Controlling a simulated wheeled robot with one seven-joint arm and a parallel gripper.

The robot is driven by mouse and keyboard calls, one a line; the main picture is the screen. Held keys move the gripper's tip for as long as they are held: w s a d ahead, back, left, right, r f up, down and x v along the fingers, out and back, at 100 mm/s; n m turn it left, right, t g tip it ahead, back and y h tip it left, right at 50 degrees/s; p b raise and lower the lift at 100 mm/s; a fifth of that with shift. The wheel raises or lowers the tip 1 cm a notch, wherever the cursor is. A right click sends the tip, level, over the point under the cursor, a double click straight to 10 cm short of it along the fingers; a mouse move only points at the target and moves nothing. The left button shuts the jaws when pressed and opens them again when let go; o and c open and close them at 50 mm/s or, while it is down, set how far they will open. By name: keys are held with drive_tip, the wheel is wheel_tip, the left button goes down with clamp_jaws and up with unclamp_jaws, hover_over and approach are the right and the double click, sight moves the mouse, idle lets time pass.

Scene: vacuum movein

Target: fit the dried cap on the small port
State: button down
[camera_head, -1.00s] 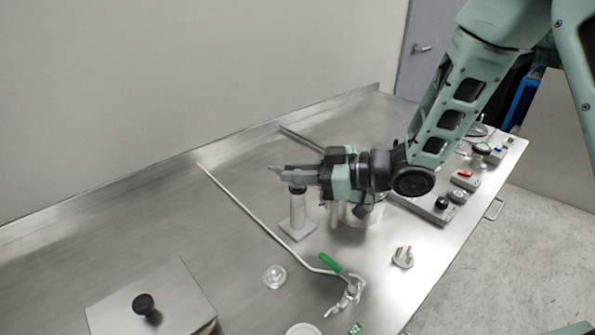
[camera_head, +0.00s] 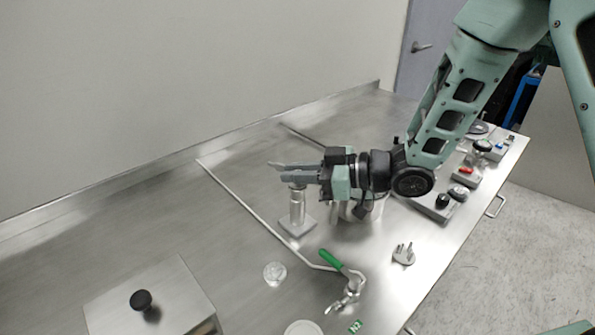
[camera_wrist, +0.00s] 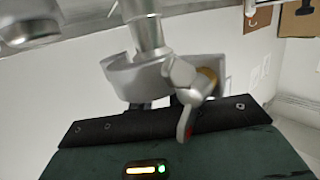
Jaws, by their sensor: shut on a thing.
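My gripper (camera_head: 283,172) reaches left across the table in the head view, at the top of a slim upright metal post (camera_head: 297,212) on a square base. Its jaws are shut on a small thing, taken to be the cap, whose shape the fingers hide. In the wrist view, a grey round clamp-like piece (camera_wrist: 128,78) with a hinged lever (camera_wrist: 185,118) sits just beyond my gripper's dark body. A silver tube (camera_wrist: 148,35) rises from that piece. I cannot tell which opening is the small port, nor whether the cap touches it.
A metal vessel (camera_head: 358,212) stands behind and below my wrist. A green-handled valve (camera_head: 332,260), a clear glass piece (camera_head: 274,273) and a pronged grey part (camera_head: 403,254) lie in front. A knobbed metal box (camera_head: 170,312) is front left. The back left tabletop (camera_head: 110,220) is bare.

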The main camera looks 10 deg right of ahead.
drive_tip(key=c, duration=1.3)
unclamp_jaws()
drive_tip(key=b+v, duration=0.1)
drive_tip(key=v, duration=1.6)
drive_tip(key=shift+s+d+r, duration=0.1)
drive_tip(key=shift+d, duration=0.1)
